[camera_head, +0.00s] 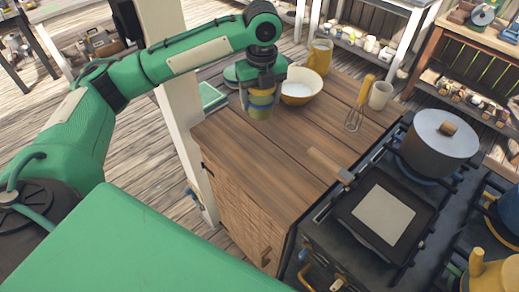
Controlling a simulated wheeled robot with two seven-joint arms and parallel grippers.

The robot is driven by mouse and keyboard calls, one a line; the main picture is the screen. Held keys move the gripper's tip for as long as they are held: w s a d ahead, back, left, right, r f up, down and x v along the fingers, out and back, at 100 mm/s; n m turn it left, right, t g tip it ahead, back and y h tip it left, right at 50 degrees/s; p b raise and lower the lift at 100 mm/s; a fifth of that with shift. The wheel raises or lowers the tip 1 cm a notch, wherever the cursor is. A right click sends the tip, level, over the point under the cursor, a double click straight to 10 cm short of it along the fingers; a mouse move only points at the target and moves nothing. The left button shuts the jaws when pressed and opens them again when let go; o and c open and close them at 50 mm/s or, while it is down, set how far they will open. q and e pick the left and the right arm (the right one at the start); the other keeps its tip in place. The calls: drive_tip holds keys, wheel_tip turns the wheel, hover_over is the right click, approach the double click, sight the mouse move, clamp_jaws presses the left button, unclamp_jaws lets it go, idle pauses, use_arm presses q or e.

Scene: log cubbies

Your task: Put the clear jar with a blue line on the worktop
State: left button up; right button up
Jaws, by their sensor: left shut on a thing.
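A jar (260,107) with a blue band and a yellowish, see-through look is in my left gripper (261,90). The gripper points down and is shut around the jar's upper part, which the fingers partly hide. The jar is upright over the left back part of the brown wooden worktop (270,155). I cannot tell whether its base touches the wood. My right gripper is not in view.
Close right of the jar is a cream and yellow bowl (301,90). Behind stands a yellow jug (319,57); a whisk (361,101) and mug (380,95) are farther right. A stove with a lidded pot (438,150) adjoins. The worktop's front middle is clear.

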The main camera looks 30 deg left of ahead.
use_arm(q)
drive_tip(key=m, duration=0.1)
drive_tip(key=w+r+m, duration=0.1)
drive_tip(key=m, duration=0.1)
drive_tip(key=a+r+m, duration=0.1)
drive_tip(key=m, duration=0.1)
drive_tip(key=shift+w+b, duration=0.2)
drive_tip(key=shift+b, duration=0.1)
drive_tip(key=shift+w+a+r+m, duration=0.1)
drive_tip(key=shift+w+r+m, duration=0.05)
drive_tip(key=shift+m, duration=0.65)
wheel_tip(320, 180, down, 20)
drive_tip(key=p, duration=0.4)
drive_tip(key=shift+r, duration=0.2)
drive_tip(key=shift+f, duration=0.1)
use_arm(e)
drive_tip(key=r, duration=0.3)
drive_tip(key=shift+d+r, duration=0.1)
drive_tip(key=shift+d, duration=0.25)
use_arm(q)
drive_tip(key=shift+f, duration=0.1)
drive_tip(key=o, duration=1.2)
drive_tip(key=shift+o, duration=0.2)
